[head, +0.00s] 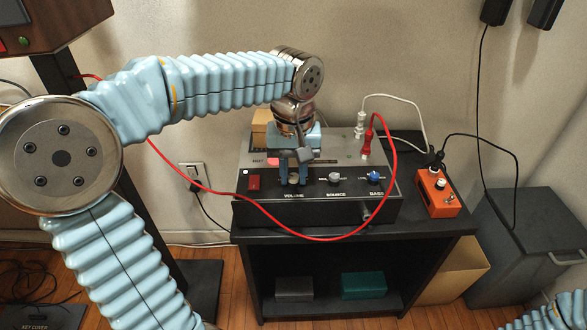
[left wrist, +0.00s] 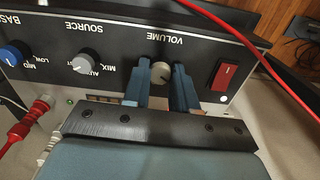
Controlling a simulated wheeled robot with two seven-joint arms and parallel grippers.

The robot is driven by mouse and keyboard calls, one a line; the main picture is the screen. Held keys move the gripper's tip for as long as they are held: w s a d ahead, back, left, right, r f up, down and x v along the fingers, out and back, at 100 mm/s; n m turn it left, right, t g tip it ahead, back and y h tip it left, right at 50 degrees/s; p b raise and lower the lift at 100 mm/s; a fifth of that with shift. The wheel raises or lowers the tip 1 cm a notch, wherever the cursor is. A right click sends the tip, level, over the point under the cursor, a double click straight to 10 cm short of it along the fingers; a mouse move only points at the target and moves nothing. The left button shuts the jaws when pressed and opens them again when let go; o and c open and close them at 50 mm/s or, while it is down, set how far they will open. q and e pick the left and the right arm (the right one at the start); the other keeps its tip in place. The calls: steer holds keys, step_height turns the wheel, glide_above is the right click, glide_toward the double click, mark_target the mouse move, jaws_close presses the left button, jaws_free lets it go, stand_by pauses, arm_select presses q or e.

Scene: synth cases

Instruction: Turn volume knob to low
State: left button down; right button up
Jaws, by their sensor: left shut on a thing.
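The volume knob (left wrist: 160,73) is a small pale round knob on the black front panel of an amplifier (head: 255,212). It also shows between my fingers in the head view (head: 293,180), above the VOLUME label. My left gripper (left wrist: 161,82) reaches down from above, with its two blue fingers on either side of the knob, shut on it. In the head view the left gripper (head: 293,184) partly covers the knob and the panel around it. I cannot make out where the knob points. My right gripper is out of view.
The silver source knob (head: 335,179) and blue bass knob (head: 374,177) sit to the right. A red switch (head: 254,183) is just left of the volume knob. A red cable (head: 330,239) loops in front of the amplifier. An orange pedal (head: 437,195) stands at right.

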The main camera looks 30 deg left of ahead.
mark_target(294, 177)
arm_select(q)
steer(key=shift+n, duration=0.3)
steer(key=c, duration=0.9)
jaws_free()
step_height(294, 177, up, 14)
steer(key=p, duration=0.2)
steer(key=shift+f, duration=0.15)
